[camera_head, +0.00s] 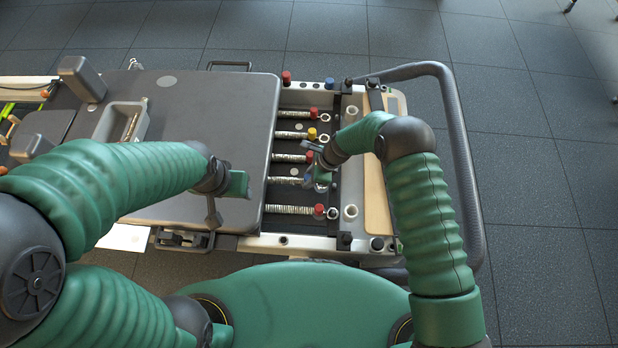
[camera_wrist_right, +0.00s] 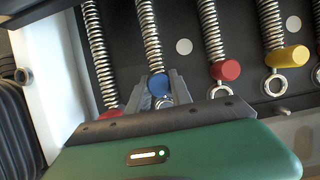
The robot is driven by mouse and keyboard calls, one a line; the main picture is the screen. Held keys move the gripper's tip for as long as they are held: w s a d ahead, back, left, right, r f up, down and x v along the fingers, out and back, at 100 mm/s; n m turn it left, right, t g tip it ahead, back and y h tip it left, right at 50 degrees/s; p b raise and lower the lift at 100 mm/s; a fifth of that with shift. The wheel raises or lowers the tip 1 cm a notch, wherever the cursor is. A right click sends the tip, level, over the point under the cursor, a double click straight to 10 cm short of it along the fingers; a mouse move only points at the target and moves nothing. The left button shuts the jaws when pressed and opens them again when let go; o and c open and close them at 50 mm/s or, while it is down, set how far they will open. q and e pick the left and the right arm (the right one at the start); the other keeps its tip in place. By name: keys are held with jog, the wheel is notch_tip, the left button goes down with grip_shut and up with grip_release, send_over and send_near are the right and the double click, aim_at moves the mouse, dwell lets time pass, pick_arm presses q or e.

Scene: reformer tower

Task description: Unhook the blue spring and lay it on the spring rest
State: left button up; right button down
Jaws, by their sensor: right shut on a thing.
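The blue spring (camera_head: 284,181) lies in the row of springs, its coil running left under the dark carriage edge. My right gripper (camera_head: 319,179) is at its right end. In the right wrist view, the fingers (camera_wrist_right: 161,93) are shut around the spring's blue end cap (camera_wrist_right: 158,84), with the metal ring partly hidden between them. The coil runs straight, roughly in line with its neighbours; its far end is hidden. My left gripper (camera_head: 215,205) hangs over the carriage's near edge, apart from the springs; its finger opening is unclear. I cannot tell which part is the spring rest.
Red-capped springs lie on both sides of the blue one, and a yellow-capped spring (camera_head: 311,134) lies farther back. The dark carriage (camera_head: 215,110) fills the left. A tan wooden strip (camera_head: 374,195) and a grey rail (camera_head: 462,150) border the right end.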

aim_at(305, 177)
jog(key=shift+f, duration=0.5)
jog(key=shift+f+b, duration=0.3)
jog(key=shift+b, duration=0.05)
jog(key=c, duration=0.7)
grip_release()
jog(key=shift+c, duration=0.2)
notch_tip(305, 177, up, 6)
jog(key=p, duration=0.5)
